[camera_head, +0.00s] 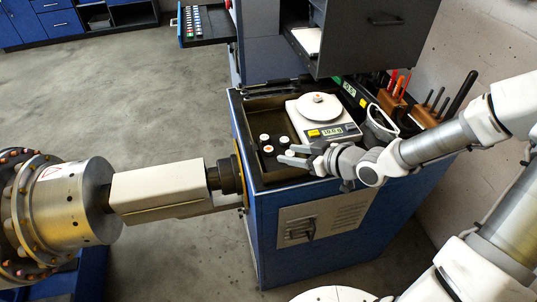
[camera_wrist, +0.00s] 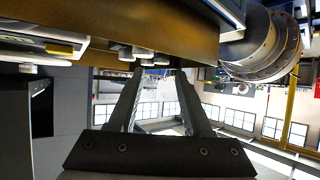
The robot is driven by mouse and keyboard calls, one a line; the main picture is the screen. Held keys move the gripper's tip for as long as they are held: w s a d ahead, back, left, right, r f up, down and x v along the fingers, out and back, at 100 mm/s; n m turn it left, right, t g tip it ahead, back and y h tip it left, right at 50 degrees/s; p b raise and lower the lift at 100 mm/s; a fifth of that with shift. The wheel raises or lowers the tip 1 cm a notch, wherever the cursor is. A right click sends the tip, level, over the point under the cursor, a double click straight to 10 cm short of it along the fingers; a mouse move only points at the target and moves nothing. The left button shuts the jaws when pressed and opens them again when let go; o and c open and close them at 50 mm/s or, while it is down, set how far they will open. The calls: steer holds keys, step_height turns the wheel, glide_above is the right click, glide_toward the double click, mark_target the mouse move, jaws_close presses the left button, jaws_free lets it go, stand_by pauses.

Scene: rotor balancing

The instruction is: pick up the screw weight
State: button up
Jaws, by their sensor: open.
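Several small screw weights (camera_head: 268,149) with pale or reddish tops stand in the brown tray on the blue cabinet. Another small weight (camera_head: 318,98) sits on the round pan of the white scale (camera_head: 304,128). I cannot tell which one the task means. My gripper (camera_head: 287,154) is open and empty, at the right side of the weights in the tray. In the wrist view, which looks upside down, my gripper (camera_wrist: 158,75) has its two fingers apart, with weights (camera_wrist: 140,53) showing just beyond the tips.
The large rotor (camera_head: 75,200) and its pale shaft housing (camera_head: 160,188) are left of the cabinet (camera_head: 310,235). A grey box (camera_head: 375,35) overhangs the cabinet's back. Brown holders (camera_head: 393,100) with upright tools stand at right. The tray (camera_head: 262,107) has bare floor at its back.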

mark_target(272, 151)
steer(key=shift+b+x, duration=0.6)
steer(key=shift+x, duration=2.7)
steer(key=shift+s+a, duration=0.1)
jaws_close()
